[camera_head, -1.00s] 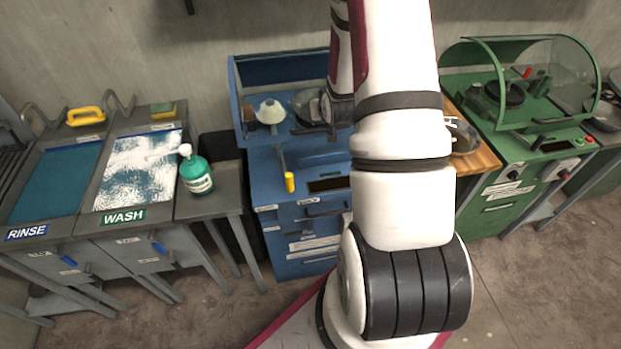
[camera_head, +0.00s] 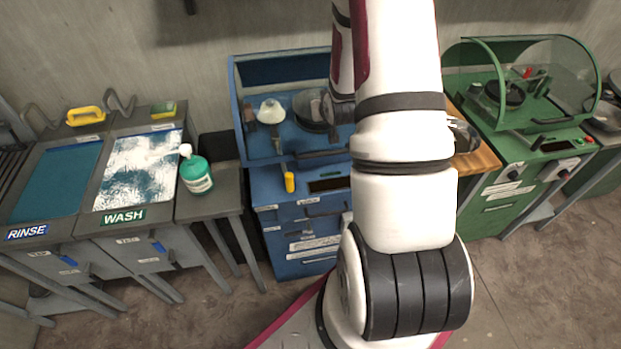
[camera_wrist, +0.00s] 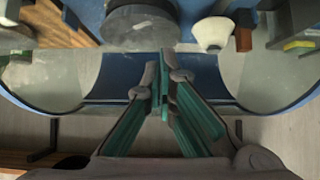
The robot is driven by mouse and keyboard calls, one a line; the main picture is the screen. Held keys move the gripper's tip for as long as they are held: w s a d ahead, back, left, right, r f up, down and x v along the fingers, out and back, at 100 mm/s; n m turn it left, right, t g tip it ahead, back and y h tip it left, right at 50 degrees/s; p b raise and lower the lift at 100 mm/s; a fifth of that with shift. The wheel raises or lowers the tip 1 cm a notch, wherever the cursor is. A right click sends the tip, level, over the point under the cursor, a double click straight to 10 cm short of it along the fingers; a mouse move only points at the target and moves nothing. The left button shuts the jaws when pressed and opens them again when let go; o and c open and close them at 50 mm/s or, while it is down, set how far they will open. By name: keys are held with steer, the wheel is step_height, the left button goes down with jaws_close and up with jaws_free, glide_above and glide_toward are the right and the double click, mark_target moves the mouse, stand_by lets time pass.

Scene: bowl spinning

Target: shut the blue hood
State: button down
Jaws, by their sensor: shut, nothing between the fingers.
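The blue hood (camera_head: 262,162) is a clear curved cover with a blue rim on the blue machine (camera_head: 275,187). In the head view my arm hides most of the gripper and the hood's right side.
Inside the blue machine are a dark round bowl (camera_head: 309,108) and a white cone (camera_head: 270,110). A yellow-handled tool (camera_head: 289,182) is at its front. A green machine (camera_head: 500,195) with its own hood stands right, wash and rinse basins and a green bottle (camera_head: 196,175) left.

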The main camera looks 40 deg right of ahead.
step_height(320, 180, up, 7)
steer(key=shift+r, duration=0.2)
stand_by(0.5)
stand_by(0.4)
steer(key=w+a+r+n+g+y+b, duration=0.1)
steer(key=a+r+b, duration=0.1)
steer(key=a+r, duration=0.55)
steer(key=w+a+r+n+y+b, duration=0.15)
steer(key=a+r, duration=0.25)
steer(key=a, duration=0.6)
steer(key=s+a+r+n+g+y+b, duration=0.2)
steer(key=s+a+r+n+y+b, duration=0.1)
steer(key=s+a, duration=1.2)
steer(key=shift+s+n+b, duration=0.25)
steer(key=shift+n+b, duration=0.1)
steer(key=shift+b, duration=0.05)
steer(key=shift+a, duration=0.1)
